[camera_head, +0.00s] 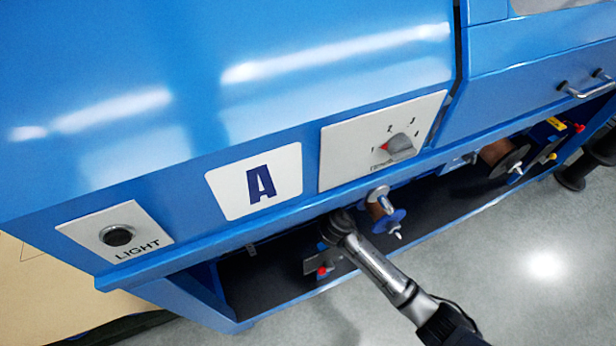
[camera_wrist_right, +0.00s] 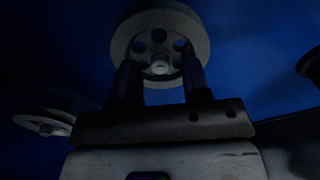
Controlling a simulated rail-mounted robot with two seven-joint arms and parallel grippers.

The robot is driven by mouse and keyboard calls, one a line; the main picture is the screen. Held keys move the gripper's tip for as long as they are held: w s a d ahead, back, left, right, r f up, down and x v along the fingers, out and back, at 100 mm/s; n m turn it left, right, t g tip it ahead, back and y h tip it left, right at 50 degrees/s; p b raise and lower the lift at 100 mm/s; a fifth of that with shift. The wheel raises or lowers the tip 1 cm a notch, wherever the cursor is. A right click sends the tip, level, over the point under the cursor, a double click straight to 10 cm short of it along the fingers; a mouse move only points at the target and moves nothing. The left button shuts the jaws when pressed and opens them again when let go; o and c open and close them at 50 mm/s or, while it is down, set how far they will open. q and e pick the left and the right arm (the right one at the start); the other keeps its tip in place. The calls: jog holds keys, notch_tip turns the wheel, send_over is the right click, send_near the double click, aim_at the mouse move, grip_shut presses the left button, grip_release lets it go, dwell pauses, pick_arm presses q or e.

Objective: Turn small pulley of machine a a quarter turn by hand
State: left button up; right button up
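Machine A is the blue cabinet marked by a white letter plate (camera_head: 254,182) in the head view. In the right wrist view, a grey pulley (camera_wrist_right: 192,28) with round holes and a central hub is straight ahead. My right gripper (camera_wrist_right: 158,66) is open, its two dark fingers apart in front of the pulley's lower part, with the hub showing between them. Contact cannot be told in the dim light. A second grey wheel (camera_wrist_right: 45,122) shows at the left. In the head view my right arm reaches under the cabinet edge, its fingers hidden. My left gripper is not in view.
A selector knob (camera_head: 398,148) and a light button (camera_head: 117,236) are on the front. A blue-flanged spool (camera_head: 390,221) sits right beside my right arm. Another spool (camera_head: 503,160) is farther right. The cabinet's lower edge overhangs the dark recess. Floor (camera_head: 545,262) in front is clear.

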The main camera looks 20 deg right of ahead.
grip_shut()
jog(key=shift+m, duration=0.3)
jog(key=m+p, duration=1)
jog(key=m, duration=1.4)
jog(key=shift+p, duration=0.3)
